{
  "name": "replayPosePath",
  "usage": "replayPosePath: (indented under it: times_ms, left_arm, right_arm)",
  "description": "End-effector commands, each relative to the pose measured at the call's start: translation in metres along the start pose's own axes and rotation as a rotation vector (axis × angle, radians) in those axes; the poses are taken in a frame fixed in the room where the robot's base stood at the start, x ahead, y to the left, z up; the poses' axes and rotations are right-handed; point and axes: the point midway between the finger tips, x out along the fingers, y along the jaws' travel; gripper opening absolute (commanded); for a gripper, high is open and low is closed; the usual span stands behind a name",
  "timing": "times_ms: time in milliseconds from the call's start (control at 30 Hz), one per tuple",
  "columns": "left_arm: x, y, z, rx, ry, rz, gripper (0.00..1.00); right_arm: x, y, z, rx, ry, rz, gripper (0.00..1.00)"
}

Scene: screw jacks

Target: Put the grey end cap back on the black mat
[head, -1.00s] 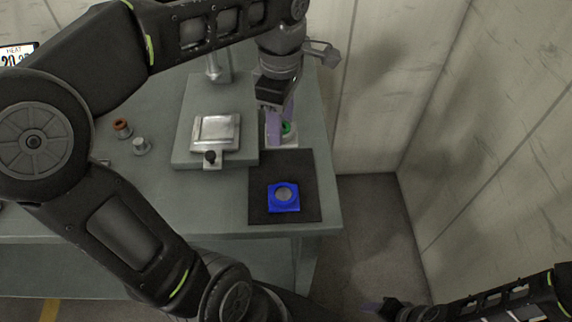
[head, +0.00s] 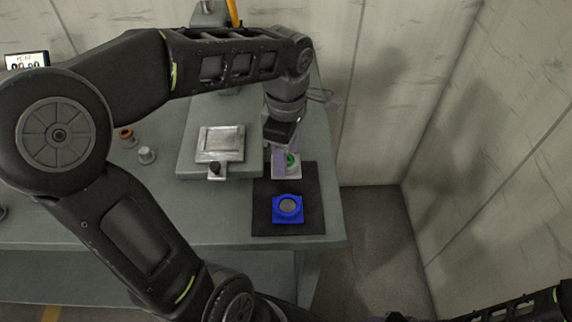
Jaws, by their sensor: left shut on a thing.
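The fingers hide part of the cap. My right gripper (head: 396,317) is only a dark shape at the bottom edge, and its jaws cannot be made out.
A blue square piece with a round grey centre (head: 287,209) sits on the nearer part of the mat. A grey plate with a metal block (head: 220,143) stands to the left. An orange-brown piece (head: 126,134) and a grey knob (head: 147,155) stand farther left. The mat's near corners are bare.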

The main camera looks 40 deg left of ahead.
Motion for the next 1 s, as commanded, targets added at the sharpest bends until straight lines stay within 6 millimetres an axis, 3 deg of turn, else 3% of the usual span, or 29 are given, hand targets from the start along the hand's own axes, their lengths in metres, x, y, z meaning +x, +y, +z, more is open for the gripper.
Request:
replayPosePath:
  times_ms: [167,400,800,833,1000]
  left_arm:
    - [0.006,0.000,0.000,0.000,0.000,-0.001,0.00]
    - [0.035,0.000,0.000,0.000,0.000,-0.001,0.00]
    - [0.042,0.000,0.000,0.000,0.000,0.001,0.00]
    - [0.041,0.000,0.000,0.000,0.000,0.000,0.49]
    - [0.040,0.000,0.000,0.000,0.000,-0.001,0.63]
  right_arm:
    - [0.000,0.000,0.000,0.000,0.000,0.000,0.56]
    - [-0.001,-0.001,0.000,0.000,0.000,0.000,0.56]
    - [0.003,0.001,0.000,0.000,0.000,0.000,0.56]
    - [0.002,0.001,0.000,0.000,0.000,0.000,0.56]
    - [0.002,0.001,0.000,0.000,0.000,0.000,0.56]
